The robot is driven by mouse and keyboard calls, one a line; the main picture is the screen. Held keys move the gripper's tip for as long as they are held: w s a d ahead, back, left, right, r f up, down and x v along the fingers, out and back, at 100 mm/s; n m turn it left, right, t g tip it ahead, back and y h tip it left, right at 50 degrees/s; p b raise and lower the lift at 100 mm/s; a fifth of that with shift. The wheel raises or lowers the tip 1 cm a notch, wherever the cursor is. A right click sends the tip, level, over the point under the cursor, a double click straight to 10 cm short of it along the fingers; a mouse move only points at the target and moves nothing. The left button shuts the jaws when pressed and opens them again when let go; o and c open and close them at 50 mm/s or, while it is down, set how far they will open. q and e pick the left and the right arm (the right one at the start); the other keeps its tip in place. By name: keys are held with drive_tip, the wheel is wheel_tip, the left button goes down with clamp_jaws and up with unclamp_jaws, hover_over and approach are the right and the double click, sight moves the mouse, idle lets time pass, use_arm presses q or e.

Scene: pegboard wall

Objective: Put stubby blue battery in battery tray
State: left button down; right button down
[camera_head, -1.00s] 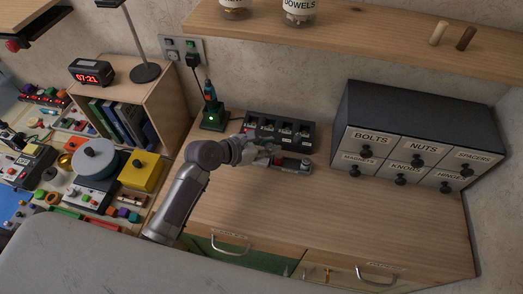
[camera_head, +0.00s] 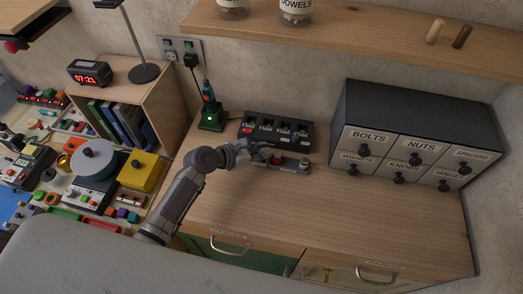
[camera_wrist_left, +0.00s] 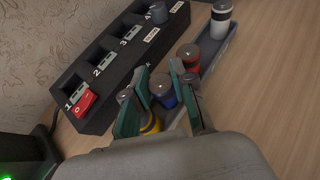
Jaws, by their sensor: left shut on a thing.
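My left gripper (camera_wrist_left: 160,100) is shut on the stubby blue battery (camera_wrist_left: 163,93), with a finger on each side of it. In the head view the left gripper (camera_head: 262,152) is over the near side of the black battery tray (camera_head: 250,137). The black tray also shows in the left wrist view (camera_wrist_left: 98,85), with numbered slots; a red piece (camera_wrist_left: 84,104) is at slot 1 and a dark blue-grey cell (camera_wrist_left: 158,13) at slot 4. I cannot tell whether the held battery touches anything below. My right gripper is not in view.
A narrow grey holder (camera_wrist_left: 222,52) beside the black tray bears a white-and-black battery (camera_wrist_left: 221,18). A red battery (camera_wrist_left: 188,56) and a yellow one (camera_wrist_left: 151,125) are close to the fingers. A drawer cabinet (camera_head: 420,120) stands right. The front worktop (camera_head: 330,210) is clear.

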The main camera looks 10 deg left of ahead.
use_arm(q)
drive_tip(key=shift+s+f+g, duration=0.15)
drive_tip(key=shift+s+f, duration=0.1)
drive_tip(key=shift+f, duration=0.25)
drive_tip(key=shift+s+f+g, duration=0.15)
drive_tip(key=shift+s+f, duration=0.1)
drive_tip(key=shift+f, duration=0.2)
drive_tip(key=c, duration=1.2)
unclamp_jaws()
drive_tip(key=shift+o, duration=1.2)
drive_tip(key=shift+r, duration=0.35)
drive_tip(key=v, duration=1.2)
drive_tip(key=shift+w+r, duration=0.3)
drive_tip(key=shift+r, duration=0.05)
